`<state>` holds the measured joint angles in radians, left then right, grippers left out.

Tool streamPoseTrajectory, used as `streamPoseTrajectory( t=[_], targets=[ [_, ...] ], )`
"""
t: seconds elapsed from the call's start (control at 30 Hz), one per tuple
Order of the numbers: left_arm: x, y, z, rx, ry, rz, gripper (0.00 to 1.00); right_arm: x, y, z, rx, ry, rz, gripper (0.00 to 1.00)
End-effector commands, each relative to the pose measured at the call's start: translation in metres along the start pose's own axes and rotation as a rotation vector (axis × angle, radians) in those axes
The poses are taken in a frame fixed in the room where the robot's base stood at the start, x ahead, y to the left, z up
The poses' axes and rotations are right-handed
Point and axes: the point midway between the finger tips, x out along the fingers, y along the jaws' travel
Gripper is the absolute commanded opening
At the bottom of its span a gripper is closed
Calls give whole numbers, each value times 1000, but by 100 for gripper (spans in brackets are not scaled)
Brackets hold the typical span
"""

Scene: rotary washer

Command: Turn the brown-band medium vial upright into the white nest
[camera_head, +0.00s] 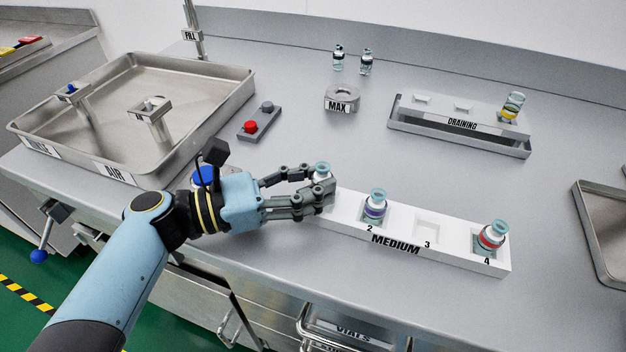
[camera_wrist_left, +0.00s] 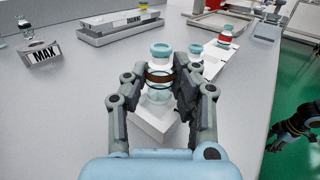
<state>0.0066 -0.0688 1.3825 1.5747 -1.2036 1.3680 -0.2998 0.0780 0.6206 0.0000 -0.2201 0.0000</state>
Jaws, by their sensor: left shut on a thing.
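The brown-band vial (camera_wrist_left: 160,76) is upright between the fingers of my left gripper (camera_wrist_left: 160,88). In the head view its pale blue cap (camera_head: 322,169) shows above the fingers of my left gripper (camera_head: 318,193), and its body is mostly hidden. My left gripper is shut on it at the left end of the white nest (camera_head: 350,207). The fingers hide that end slot, so I cannot tell whether the vial's base is seated in it. What looks like my dark right gripper (camera_wrist_left: 297,125) is at the right edge of the left wrist view, its fingers unclear.
A purple-band vial (camera_head: 375,207) stands in slot 2 and a red-band vial (camera_head: 491,236) in slot 4. Slot 3 (camera_head: 427,229) is empty. Behind are a button box (camera_head: 260,121), the MAX holder (camera_head: 341,99) and the draining rack (camera_head: 460,124). A steel basin (camera_head: 185,75) is at left.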

Motion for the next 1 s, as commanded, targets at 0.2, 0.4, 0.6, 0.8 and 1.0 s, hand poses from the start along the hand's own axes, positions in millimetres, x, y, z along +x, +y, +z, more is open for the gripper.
streamPoseTrajectory(
  t=[0.2,0.4,0.6,0.8,1.0],
  targets=[
    [0,0,0,0,0,0,6,0,-1,0,0,0,-1,40],
    [0,0,-2,0,0,0,6,2,-1,0,0,0,-1,40],
    [0,0,-4,0,0,0,6,3,-1,1,0,-1,0,40],
    [0,0,-7,0,0,0,6,5,1,1,-1,-1,1,40],
    [0,0,-9,0,0,0,6,7,2,1,-1,-1,3,40]
  ],
)
